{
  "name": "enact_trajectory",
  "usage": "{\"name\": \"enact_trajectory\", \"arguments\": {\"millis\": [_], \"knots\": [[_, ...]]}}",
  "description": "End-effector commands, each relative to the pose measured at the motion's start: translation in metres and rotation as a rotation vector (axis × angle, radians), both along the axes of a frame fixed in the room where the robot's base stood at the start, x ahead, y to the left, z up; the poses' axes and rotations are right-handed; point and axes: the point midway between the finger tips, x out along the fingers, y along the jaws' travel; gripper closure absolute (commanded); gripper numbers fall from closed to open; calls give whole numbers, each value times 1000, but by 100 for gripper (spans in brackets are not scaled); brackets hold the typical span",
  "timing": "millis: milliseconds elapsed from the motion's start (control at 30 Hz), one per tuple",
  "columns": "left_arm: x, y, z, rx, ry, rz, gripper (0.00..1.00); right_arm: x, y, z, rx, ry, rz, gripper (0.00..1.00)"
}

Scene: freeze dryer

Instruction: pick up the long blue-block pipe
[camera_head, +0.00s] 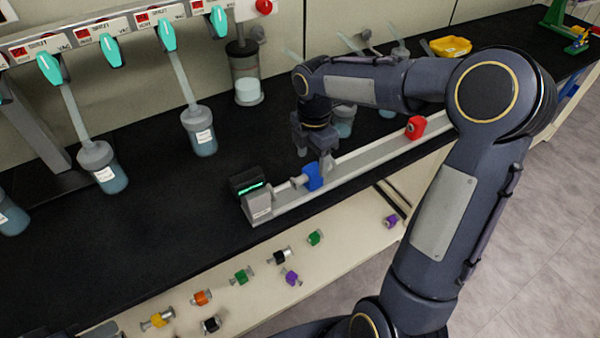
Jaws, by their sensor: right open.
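The pipe with the blue block (313,176) sits at the left part of a long grey rail on the black bench. Its grey tube ends stick out on both sides of the block. My right gripper (314,157) points down from above, just over and behind the blue block. Its jaws are open, and part of them is hard to make out against the dark bench. I cannot tell whether a finger touches the pipe. My left gripper is out of view.
A grey rail (375,157) carries a red block (415,127) farther right and a black display box (247,183) stands at its left end. Flasks (199,131) hang or stand behind. Several small coloured-block pipes lie on the pale shelf (335,255) in front.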

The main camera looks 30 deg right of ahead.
Motion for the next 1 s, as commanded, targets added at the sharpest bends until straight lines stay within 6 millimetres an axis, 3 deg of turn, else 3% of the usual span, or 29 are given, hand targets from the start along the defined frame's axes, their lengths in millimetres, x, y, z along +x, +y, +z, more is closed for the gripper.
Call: {"name": "enact_trajectory", "arguments": {"millis": [433,767,1000], "knots": [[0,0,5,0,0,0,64,3,-6,-60,1,3,-3,38],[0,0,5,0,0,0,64,3,-7,-69,0,0,-5,38],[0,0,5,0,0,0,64,3,-6,-68,1,0,-5,67]]}}
